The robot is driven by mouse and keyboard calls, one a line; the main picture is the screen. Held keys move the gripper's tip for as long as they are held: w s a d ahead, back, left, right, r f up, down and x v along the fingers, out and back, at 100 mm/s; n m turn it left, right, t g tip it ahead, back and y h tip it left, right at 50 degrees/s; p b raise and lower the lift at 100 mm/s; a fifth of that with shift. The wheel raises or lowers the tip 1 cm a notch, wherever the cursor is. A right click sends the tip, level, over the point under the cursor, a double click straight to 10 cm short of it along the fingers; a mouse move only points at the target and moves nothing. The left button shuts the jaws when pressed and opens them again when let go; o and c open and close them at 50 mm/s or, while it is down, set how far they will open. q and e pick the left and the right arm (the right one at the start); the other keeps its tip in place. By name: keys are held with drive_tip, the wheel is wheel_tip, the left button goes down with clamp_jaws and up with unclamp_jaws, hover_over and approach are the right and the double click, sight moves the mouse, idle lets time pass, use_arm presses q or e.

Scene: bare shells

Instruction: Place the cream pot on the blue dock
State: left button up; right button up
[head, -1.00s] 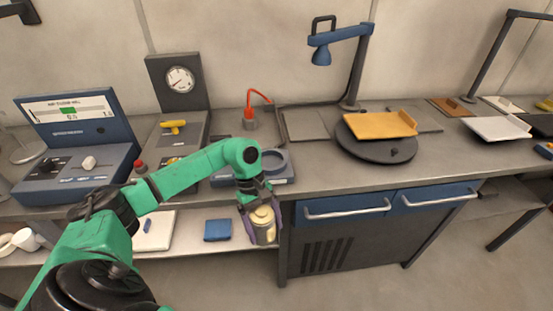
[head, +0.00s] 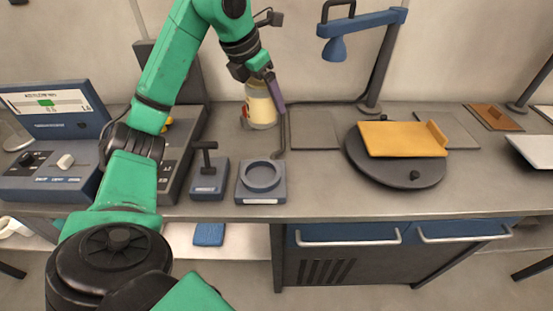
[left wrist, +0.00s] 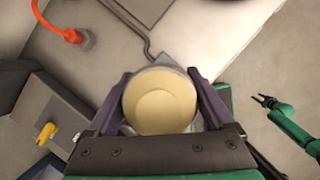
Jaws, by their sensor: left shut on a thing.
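The cream pot (head: 261,108) has a pale cream body and lid. My left gripper (head: 263,92) is shut on it and holds it near the back of the bench, behind the dock. Whether the pot's base touches the bench is hard to tell. In the left wrist view, the pot's round lid (left wrist: 160,103) sits between both purple fingers. The blue dock (head: 261,194) has a grey ring on top that looks empty, and it lies nearer the bench front. My right gripper (left wrist: 264,101) shows small at the right of the left wrist view, too small to read.
A blue lever box (head: 209,181) stands just left of the dock. A dark turntable (head: 395,178) with a yellow tray (head: 403,139) is to the right, under a blue lamp (head: 336,48).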

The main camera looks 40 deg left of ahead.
use_arm(q)
drive_tip(key=s+f+b, duration=0.2)
drive_tip(key=s+f, duration=0.2)
drive_tip(key=f, duration=0.4)
hover_over(264, 175)
wheel_tip(264, 175, down, 5)
wheel_tip(264, 175, down, 2)
drive_tip(key=shift+w+f+p, duration=0.15)
drive_tip(key=shift+f+p, duration=0.1)
drive_tip(key=shift+p, duration=0.05)
drive_tip(key=shift+s+f, duration=0.25)
drive_tip(key=shift+f, duration=0.8)
drive_tip(key=o, duration=1.5)
drive_tip(key=shift+w+f, duration=0.15)
drive_tip(key=b+v, duration=0.1)
drive_tip(key=v, duration=1.1)
drive_tip(key=shift+s, duration=0.2)
use_arm(e)
drive_tip(key=s+f, duration=0.1)
drive_tip(key=s, duration=0.1)
drive_tip(key=s+f, duration=0.2)
drive_tip(key=shift+s+a+f, duration=0.1)
drive_tip(key=shift+s+f, duration=0.05)
drive_tip(key=shift+s, duration=0.15)
